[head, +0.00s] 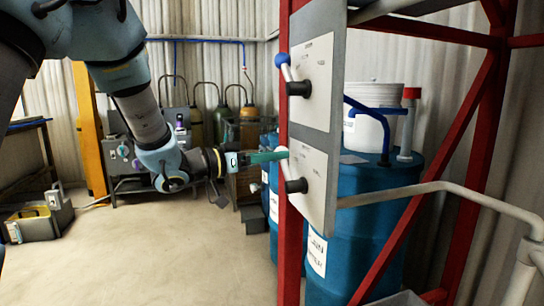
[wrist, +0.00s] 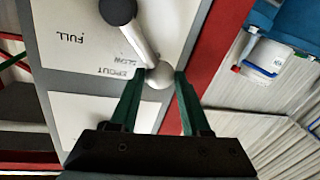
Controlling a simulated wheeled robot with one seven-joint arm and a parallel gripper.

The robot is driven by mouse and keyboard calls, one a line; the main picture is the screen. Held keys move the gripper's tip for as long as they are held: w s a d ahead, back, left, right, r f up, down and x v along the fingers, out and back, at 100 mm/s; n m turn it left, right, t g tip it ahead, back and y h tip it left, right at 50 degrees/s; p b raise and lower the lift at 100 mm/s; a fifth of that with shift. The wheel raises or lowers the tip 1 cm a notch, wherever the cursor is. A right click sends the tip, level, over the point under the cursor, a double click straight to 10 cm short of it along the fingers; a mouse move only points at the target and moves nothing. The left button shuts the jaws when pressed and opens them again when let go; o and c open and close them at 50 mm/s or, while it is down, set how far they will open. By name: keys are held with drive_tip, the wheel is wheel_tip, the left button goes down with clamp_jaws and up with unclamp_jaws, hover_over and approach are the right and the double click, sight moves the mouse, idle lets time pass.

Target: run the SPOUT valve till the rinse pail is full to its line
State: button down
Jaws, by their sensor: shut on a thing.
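The SPOUT valve is the lower plate (head: 308,163) on the grey panel. Its lever (head: 290,168) tilts up and left from a dark hub to a white ball knob. My gripper (head: 281,155) is shut on that knob. In the wrist view, the green fingers of my gripper (wrist: 165,75) lie either side of the white knob (wrist: 159,76). The lever's knob end is beside the word SLOW; FULL is printed farther left. A white pail (head: 368,131) stands behind the panel on a blue drum; I cannot tell if it is the rinse pail. No fill line or water level shows.
An upper valve lever with a blue knob (head: 282,59) is on the same panel. A red post (head: 289,230) and diagonal brace (head: 425,180) frame it. Blue drums (head: 335,265) stand behind. A pale pipe (head: 440,186) runs right. The floor at left centre is clear.

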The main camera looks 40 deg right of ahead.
drive_tip(key=shift+b, duration=0.3)
drive_tip(key=s+m+b, duration=0.1)
drive_tip(key=m+b, duration=0.1)
drive_tip(key=b, duration=0.1)
drive_tip(key=s+a+r+m+b, duration=0.1)
drive_tip(key=m+b, duration=0.1)
drive_tip(key=b, duration=0.1)
drive_tip(key=s+r+m+h+b, duration=0.1)
drive_tip(key=s+m+b, duration=0.1)
drive_tip(key=m+b, duration=0.1)
drive_tip(key=shift+a+g+b, duration=0.3)
drive_tip(key=shift+g+b, duration=0.1)
drive_tip(key=shift+b, duration=0.15)
drive_tip(key=shift+c, duration=1.9)
unclamp_jaws()
drive_tip(key=b+v, duration=0.1)
drive_tip(key=v, duration=1)
drive_tip(key=shift+b, duration=0.4)
